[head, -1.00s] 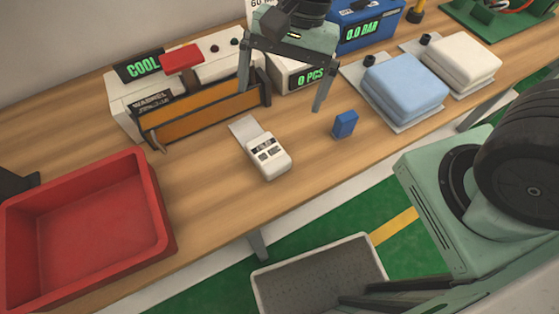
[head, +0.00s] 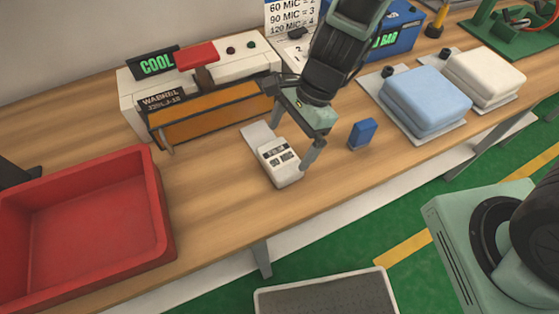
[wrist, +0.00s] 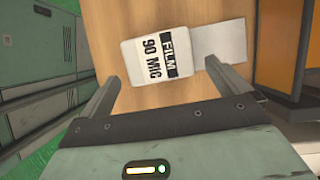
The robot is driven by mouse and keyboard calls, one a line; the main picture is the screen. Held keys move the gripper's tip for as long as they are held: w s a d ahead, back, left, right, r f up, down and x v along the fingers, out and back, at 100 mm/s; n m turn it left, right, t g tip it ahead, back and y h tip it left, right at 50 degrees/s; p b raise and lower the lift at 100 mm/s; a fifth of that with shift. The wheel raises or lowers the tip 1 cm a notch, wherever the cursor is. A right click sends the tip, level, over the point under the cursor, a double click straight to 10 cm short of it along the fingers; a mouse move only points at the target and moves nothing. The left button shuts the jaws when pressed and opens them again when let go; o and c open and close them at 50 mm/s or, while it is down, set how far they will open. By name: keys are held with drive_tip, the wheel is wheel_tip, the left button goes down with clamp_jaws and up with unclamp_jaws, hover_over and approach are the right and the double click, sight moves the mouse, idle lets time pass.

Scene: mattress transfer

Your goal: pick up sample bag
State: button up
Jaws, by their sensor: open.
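The sample bag (head: 285,174) is a small white pouch with a paler flat flap and a black-and-white label. It lies on the wooden bench in the head view. In the wrist view the bag (wrist: 138,62) shows "FILM 90 MIC" on its label. My gripper (head: 290,146) is open just above the bag, tilted, with one finger near the bag's right side. In the wrist view my gripper (wrist: 160,76) has its fingers spread to either side of the bag's near edge, and nothing is held.
An orange-fronted sealer (head: 210,115) with a "COOL" display stands behind the bag. A blue block (head: 362,134) sits close to its right. A red tray (head: 160,220) is at left, folded blue (head: 428,98) and white stacks at right. A grey bin (head: 330,296) is below the bench.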

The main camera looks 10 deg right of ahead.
sight(281, 156)
drive_tip(key=x, duration=0.3)
drive_tip(key=b+x, duration=0.1)
drive_tip(key=x, duration=0.1)
drive_tip(key=shift+s+a+f, duration=0.25)
drive_tip(key=shift+a+f, duration=0.05)
drive_tip(key=c, duration=0.8)
